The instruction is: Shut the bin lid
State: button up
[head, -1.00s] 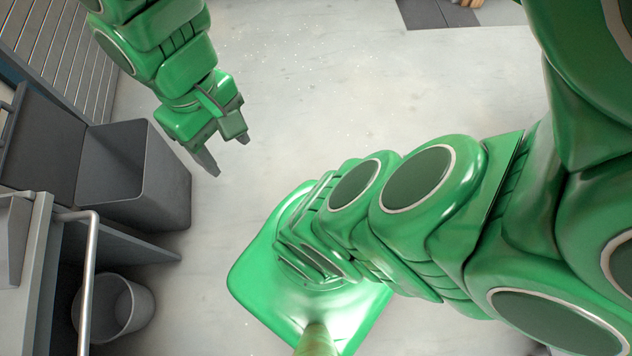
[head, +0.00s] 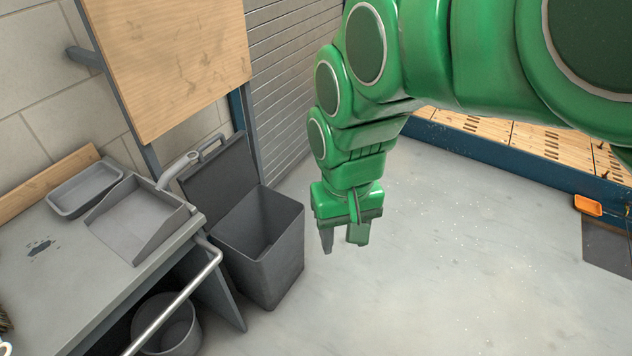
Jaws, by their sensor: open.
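The grey bin (head: 273,262) stands on the floor left of centre in the head view, its top open and its inside looking empty. Its dark lid (head: 218,174) is raised at the back left, leaning up, with a bar handle at its upper edge. My green gripper (head: 342,246) points downward to the right of the bin, apart from bin and lid. Its jaws are open with nothing between them.
A grey workbench (head: 110,290) with a front rail (head: 178,306) stands left of the bin, bearing a shallow tray (head: 85,188) and a sloped tray (head: 135,225). A round bucket (head: 172,330) sits underneath. A slatted wall is behind.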

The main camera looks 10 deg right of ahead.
jog(key=w+a+m+t+y, duration=0.1)
jog(key=w+a+t, duration=0.1)
jog(key=w+a, duration=0.75)
jog(key=w+a+m+t+y, duration=0.15)
jog(key=w+a, duration=0.25)
jog(key=w, duration=1)
jog(key=w+a+m+t+y, duration=0.1)
jog(key=w+a+t, duration=0.1)
jog(key=w+a, duration=0.75)
jog(key=w+a+f+m+t, duration=0.15)
jog(key=w+f, duration=0.25)
jog(key=w, duration=0.4)
jog(key=w+a+f+m, duration=0.1)
jog(key=w+f+m, duration=0.15)
jog(key=w, duration=0.45)
jog(key=w+f+m+t+h, duration=0.1)
jog(key=w+f+m+t, duration=0.2)
jog(key=w+f, duration=0.9)
jog(key=shift+d+f+m, duration=0.2)
jog(key=shift+d+m, duration=0.15)
jog(key=shift+d, duration=0.1)
jog(key=shift+w, duration=0.1)
